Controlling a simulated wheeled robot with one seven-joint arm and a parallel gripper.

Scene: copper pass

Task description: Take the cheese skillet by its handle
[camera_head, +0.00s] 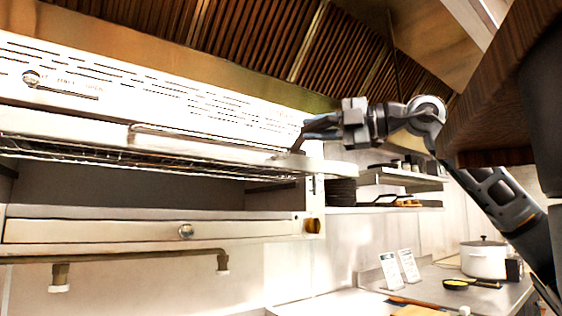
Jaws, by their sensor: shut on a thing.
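My gripper (305,130) is at the right front end of the grill's wire rack (150,156), with its fingers pointing left. It is shut on a thin dark handle-like piece (297,144) that slants down to the rack's edge. I cannot see a pan body at that piece, so I cannot tell whether it is a skillet's handle. A small dark skillet (455,283) with yellow contents sits on the counter at the lower right, well away from my gripper. Its handle points right.
The steel grill (150,230) fills the left, with a knob (313,226) at its right end. Wall shelves (400,178) hold dark stacked pans (342,191). A white pot (484,259) and two cards (400,268) stand on the counter. A dark wooden piece (500,90) hangs close at upper right.

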